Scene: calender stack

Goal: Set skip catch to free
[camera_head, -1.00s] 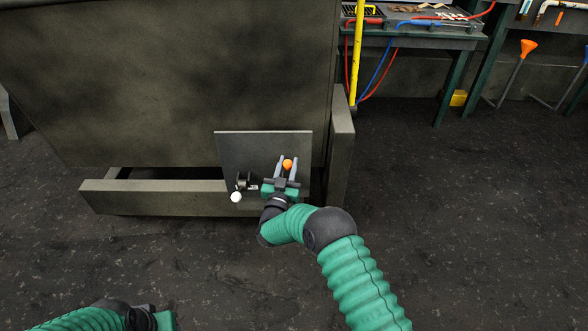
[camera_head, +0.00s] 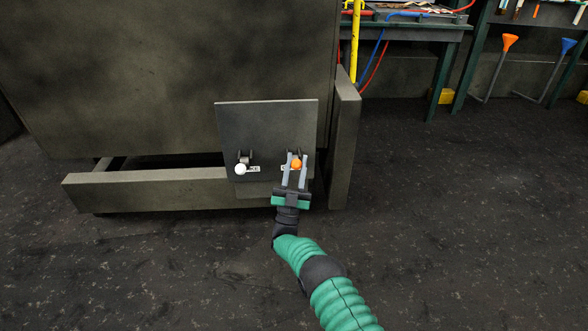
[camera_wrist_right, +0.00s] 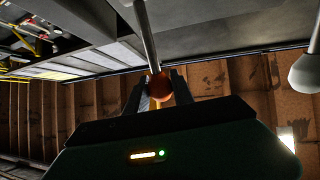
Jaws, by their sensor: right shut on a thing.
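A dark square panel (camera_head: 266,126) is fixed low on the front of a large grey machine. It carries two levers with ball knobs, each beside a small light label too small to read. The orange knob (camera_head: 296,164) is on the right and the white knob (camera_head: 240,169) on the left. My right gripper (camera_head: 296,160) is shut on the orange knob, with a finger on either side. The right wrist view shows the orange knob (camera_wrist_right: 160,87) on its metal rod between the fingers, and the white knob (camera_wrist_right: 309,73) at the right edge. My left gripper is out of view.
The machine's low beam (camera_head: 145,190) runs left of the panel, and an upright grey post (camera_head: 343,140) stands close on its right. A workbench (camera_head: 410,32) with hoses and a yellow pole (camera_head: 355,40) are behind. The dark floor in front is clear.

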